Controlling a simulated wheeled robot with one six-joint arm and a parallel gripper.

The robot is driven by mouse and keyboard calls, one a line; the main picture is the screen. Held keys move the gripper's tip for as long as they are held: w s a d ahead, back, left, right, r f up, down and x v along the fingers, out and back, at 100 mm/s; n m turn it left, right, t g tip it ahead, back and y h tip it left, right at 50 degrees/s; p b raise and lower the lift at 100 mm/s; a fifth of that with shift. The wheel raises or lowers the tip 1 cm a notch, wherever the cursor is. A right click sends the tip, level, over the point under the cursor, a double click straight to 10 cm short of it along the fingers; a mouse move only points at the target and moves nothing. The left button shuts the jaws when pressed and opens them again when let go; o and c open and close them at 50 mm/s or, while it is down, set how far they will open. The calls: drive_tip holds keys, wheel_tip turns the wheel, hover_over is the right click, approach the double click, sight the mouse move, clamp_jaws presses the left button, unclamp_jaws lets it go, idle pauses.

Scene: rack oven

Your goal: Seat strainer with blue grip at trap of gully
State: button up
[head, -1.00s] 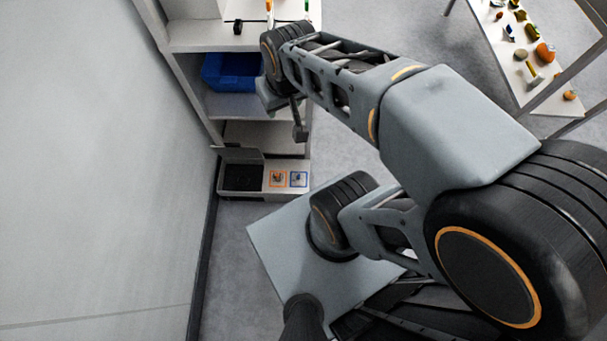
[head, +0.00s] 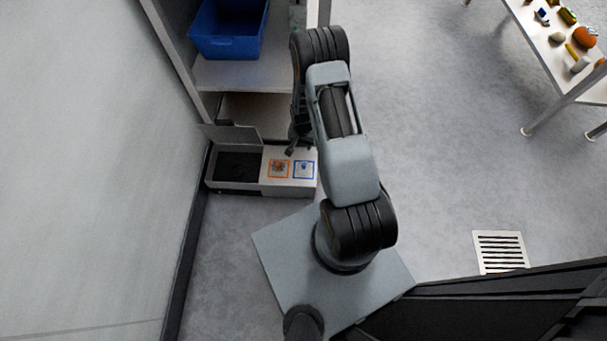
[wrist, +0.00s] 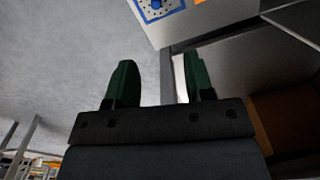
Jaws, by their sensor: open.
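A small blue item, perhaps the strainer with the blue grip, shows inside a blue square (head: 304,169) on top of a low white box. I cannot tell whether it is a real part or a printed picture. Part of that square with a dotted pattern also shows at the top of the wrist view (wrist: 157,5). A white slotted floor grate (head: 500,251), possibly the gully, lies at the right in the head view; no trap can be made out. My gripper (wrist: 160,80) has its green fingers apart and empty. In the head view it hangs near the box, largely hidden by my arm.
The low white box (head: 228,185) has a raised lid and a dark open compartment, with an orange square (head: 278,168) beside the blue one. A blue bin (head: 230,45) stands on the shelf above. A table (head: 560,60) with several small items is at upper right.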

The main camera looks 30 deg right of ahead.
sight(304, 164)
drive_tip(key=shift+m, duration=0.3)
drive_tip(key=f+b, duration=0.1)
drive_tip(key=f, duration=0.3)
drive_tip(key=f+b, duration=0.1)
drive_tip(key=f, duration=0.3)
drive_tip(key=s+f+b, duration=0.1)
drive_tip(key=f, duration=0.3)
drive_tip(key=shift+d+f+b, duration=0.15)
drive_tip(key=shift+f+b, duration=0.15)
drive_tip(key=shift+f, duration=0.05)
drive_tip(key=shift+w+f+b, duration=0.15)
drive_tip(key=shift+f+b, duration=0.55)
drive_tip(key=shift+f, duration=0.65)
drive_tip(key=shift+w+f+b, duration=0.15)
drive_tip(key=shift+f+b, duration=0.5)
drive_tip(key=shift+f, duration=0.7)
drive_tip(key=shift+r, duration=0.1)
clamp_jaws()
